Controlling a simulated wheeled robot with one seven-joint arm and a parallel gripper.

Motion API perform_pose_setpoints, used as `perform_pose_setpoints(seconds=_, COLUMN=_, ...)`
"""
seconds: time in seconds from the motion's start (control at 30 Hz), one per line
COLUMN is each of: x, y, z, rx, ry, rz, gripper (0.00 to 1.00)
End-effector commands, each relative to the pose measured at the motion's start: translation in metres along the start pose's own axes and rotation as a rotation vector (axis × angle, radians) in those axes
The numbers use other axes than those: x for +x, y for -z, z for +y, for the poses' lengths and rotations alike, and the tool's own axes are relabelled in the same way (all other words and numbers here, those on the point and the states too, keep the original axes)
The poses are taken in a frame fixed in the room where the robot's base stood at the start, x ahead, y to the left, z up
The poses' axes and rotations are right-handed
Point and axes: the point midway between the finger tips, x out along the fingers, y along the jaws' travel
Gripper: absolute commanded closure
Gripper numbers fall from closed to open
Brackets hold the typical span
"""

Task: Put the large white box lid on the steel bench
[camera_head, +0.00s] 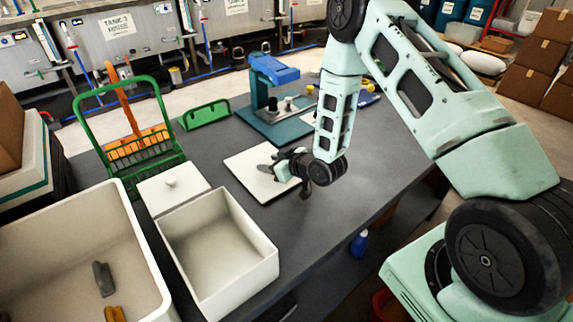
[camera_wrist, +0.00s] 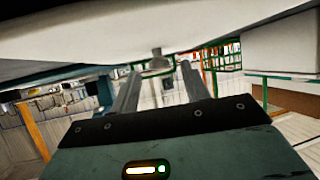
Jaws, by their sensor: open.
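The large white box lid (camera_head: 248,178) lies flat, as far as I can tell, on the dark grey bench (camera_head: 345,205) right of the open white box (camera_head: 268,271). My gripper (camera_head: 274,167) is low over the middle of the lid and hides its knob in the head view. In the wrist view, the lid (camera_wrist: 240,30) fills the top as a pale slab. Its knob (camera_wrist: 157,60) shows between the tips of my parallel fingers (camera_wrist: 160,75), which are apart. I cannot tell whether a finger touches the knob.
A smaller white lidded box (camera_head: 180,194) stands behind the open box. A large white tub (camera_head: 143,262) is at left. A green rack (camera_head: 175,150) and a blue press-like stand (camera_head: 272,92) stand farther back. Bare bench lies right of and in front of the lid.

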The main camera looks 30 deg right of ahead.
Motion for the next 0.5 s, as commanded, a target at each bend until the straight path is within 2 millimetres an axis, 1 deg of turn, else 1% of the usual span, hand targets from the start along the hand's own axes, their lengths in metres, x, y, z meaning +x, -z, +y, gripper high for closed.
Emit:
perform_pose_setpoints(seconds=0.03, x=-0.009, y=-0.003, z=0.001, rx=0.001, ry=-0.002, rz=-0.001, gripper=0.54)
perform_pose_setpoints(seconds=0.3, x=-0.066, y=-0.003, z=0.001, rx=0.001, ry=-0.002, rz=-0.001, gripper=0.54)
perform_pose_setpoints(seconds=0.4, x=-0.083, y=-0.002, z=0.000, rx=0.000, ry=-0.001, rz=0.000, gripper=0.54)
perform_pose_setpoints(seconds=0.5, x=-0.095, y=-0.002, z=0.001, rx=0.000, ry=-0.001, rz=-0.001, gripper=0.54)
